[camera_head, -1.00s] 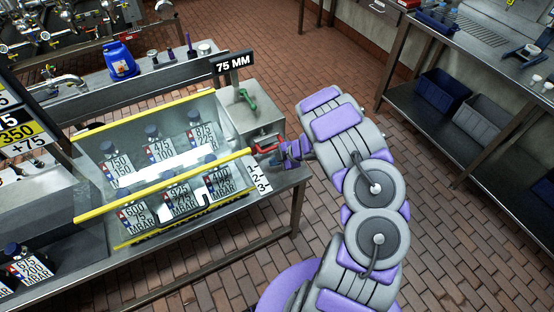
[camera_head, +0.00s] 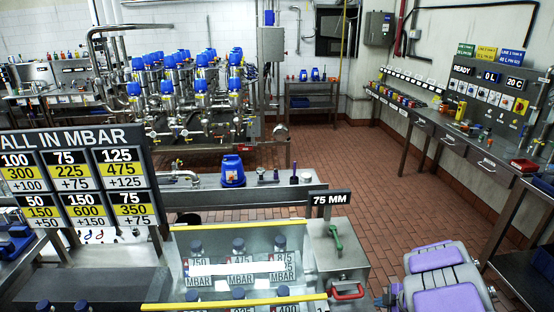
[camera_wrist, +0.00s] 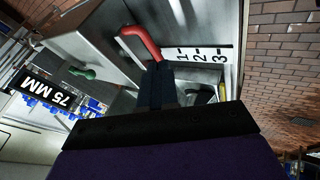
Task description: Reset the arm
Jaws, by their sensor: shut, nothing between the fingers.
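My gripper (camera_wrist: 155,72) shows in the wrist view as dark fingers, closed with nothing between them. Its tips are close to the lower end of a red handle (camera_wrist: 142,42); I cannot tell whether they touch. In the head view the red handle (camera_head: 347,291) sits on the front of a steel box (camera_head: 340,262), and my purple and grey arm (camera_head: 440,280) reaches in from the lower right, with the gripper mostly cut off by the bottom edge. A green lever (camera_head: 336,236) is on top of the box and also shows in the wrist view (camera_wrist: 82,73).
A tank of labelled bottles (camera_head: 239,250) with a yellow rail (camera_head: 235,302) stands left of the box. A "75 MM" sign (camera_head: 330,198) rises behind it. A number strip (camera_wrist: 200,52) lies by the red handle. Brick floor (camera_head: 385,185) is open behind and to the right.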

